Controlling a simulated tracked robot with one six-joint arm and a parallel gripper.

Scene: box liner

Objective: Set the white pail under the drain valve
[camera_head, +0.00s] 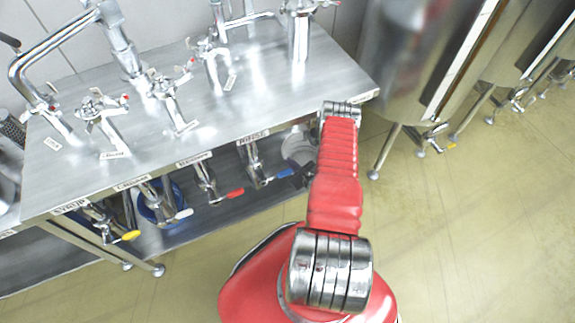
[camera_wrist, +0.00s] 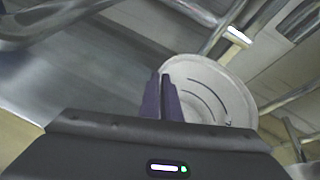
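The white pail (camera_head: 297,146) is partly visible under the right end of the steel table, behind my arm. In the wrist view its round open mouth (camera_wrist: 215,95) faces the camera. My gripper's dark fingers (camera_wrist: 163,98) are close together at the pail's left rim, one outside the wall and one over the inside, and appear shut on it. In the head view my gripper (camera_head: 303,174) is small and dark beside the pail. Valves with blue (camera_head: 284,173), red (camera_head: 235,193), white (camera_head: 184,213) and yellow (camera_head: 131,236) handles hang under the table's front edge.
The steel table (camera_head: 200,130) carries several taps and has a lower shelf. A blue bucket (camera_head: 150,210) stands under it at left. The floor (camera_head: 480,230) at right is clear.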

